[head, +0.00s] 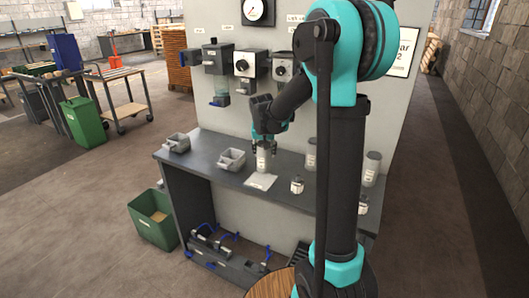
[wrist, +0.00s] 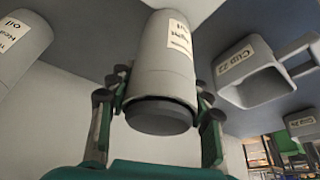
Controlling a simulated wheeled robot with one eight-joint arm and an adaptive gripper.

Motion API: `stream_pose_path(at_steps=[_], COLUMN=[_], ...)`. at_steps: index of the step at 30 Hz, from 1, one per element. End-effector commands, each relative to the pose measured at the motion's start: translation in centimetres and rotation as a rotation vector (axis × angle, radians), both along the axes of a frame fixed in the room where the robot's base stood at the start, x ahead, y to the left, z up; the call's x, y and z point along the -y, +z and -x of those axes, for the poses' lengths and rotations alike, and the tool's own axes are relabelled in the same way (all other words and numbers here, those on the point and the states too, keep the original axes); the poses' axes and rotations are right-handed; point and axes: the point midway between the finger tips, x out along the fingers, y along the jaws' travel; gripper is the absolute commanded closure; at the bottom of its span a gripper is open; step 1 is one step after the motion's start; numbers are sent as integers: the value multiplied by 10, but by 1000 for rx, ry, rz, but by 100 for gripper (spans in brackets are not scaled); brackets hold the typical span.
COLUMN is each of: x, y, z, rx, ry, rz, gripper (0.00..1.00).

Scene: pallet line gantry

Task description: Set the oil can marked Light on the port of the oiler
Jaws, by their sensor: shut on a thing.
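My gripper (head: 265,146) points down at the bench and is shut on a grey cylindrical can (head: 263,161). In the wrist view the can (wrist: 162,70) sits between the fingers, with a dark band at its near end and a cream label that appears to read Light oil. In the head view its lower end is just behind a white sheet; I cannot tell whether it touches the bench.
Another can (wrist: 14,48), labelled Heavy oil, is at the left in the wrist view. Grey cups (head: 232,158) stand left on the bench (head: 215,175). Wall boxes (head: 249,65) hang above.

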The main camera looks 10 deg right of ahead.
Motion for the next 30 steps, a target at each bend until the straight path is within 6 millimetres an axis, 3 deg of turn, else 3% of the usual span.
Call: stream_pose_path(at_steps=[3,4,8,20,30], x=[0,0,0,0,-6], y=[-2,-2,-2,3,55], z=[0,0,0,1,23], rx=[0,0,0,0,0], ry=[0,0,0,0,1], rz=[0,0,0,0,-1], gripper=[92,47,31,30,30])
